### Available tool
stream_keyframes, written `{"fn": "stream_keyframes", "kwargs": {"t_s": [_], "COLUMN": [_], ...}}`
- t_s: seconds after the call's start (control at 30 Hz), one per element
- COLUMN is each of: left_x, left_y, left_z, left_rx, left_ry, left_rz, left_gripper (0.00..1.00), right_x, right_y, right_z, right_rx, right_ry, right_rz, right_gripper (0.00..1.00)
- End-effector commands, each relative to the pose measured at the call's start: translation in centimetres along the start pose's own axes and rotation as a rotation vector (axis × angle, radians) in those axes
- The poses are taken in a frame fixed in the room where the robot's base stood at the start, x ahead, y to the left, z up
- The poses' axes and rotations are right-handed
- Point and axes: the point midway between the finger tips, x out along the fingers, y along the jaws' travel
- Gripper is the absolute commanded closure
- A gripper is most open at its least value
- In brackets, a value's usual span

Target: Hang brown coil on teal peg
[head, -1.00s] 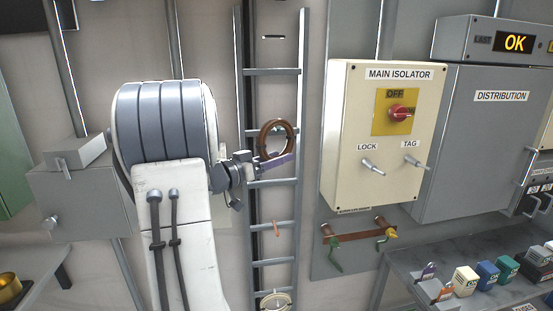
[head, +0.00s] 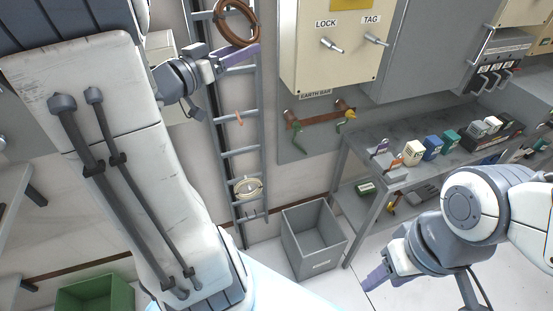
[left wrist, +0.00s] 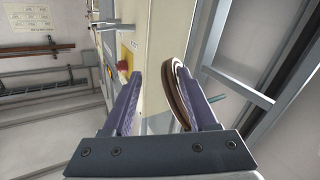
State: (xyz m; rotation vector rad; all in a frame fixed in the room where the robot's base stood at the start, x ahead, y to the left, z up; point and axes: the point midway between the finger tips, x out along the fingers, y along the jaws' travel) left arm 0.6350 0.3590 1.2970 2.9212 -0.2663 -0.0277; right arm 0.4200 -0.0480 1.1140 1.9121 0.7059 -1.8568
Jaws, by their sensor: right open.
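The brown coil (head: 236,22) is at the ladder rack near the top of the head view. My left gripper (head: 236,60) is just below it, one purple finger at the coil's lower edge. In the left wrist view, the gripper's fingers (left wrist: 157,98) are wide apart. The coil (left wrist: 179,95) shows edge-on beside the right finger, partly hidden. A teal peg (left wrist: 217,99) sticks out past that finger. I cannot tell whether the coil rests on the peg or on the finger. My right gripper (head: 377,277) is open and empty, low at the right.
The ladder rack (head: 222,132) also has an orange peg (head: 240,118) and a cream coil (head: 247,187) lower down. The isolator box (head: 330,70) stands to its right. A grey bin (head: 315,240) is on the floor; a shelf table (head: 365,140) holds several small blocks.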

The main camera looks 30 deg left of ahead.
Motion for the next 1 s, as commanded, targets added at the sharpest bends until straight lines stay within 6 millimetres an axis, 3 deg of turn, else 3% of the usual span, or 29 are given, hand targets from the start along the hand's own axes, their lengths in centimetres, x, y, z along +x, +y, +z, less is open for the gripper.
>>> {"fn": "stream_keyframes", "kwargs": {"t_s": [0.1,1.0], "left_x": [0.3,3.7], "left_y": [-0.2,-1.9], "left_z": [2.9,20.4], "left_rx": [0.000,0.057], "left_ry": [-0.008,-0.043], "left_rz": [0.025,0.228], "left_gripper": [0.43,0.43], "right_x": [1.7,11.3], "right_y": [0.1,0.8], "right_z": [0.1,0.6], "right_rx": [0.000,0.000], "right_ry": [0.000,0.000], "right_rz": [0.000,0.000], "right_gripper": [0.50,0.50]}}
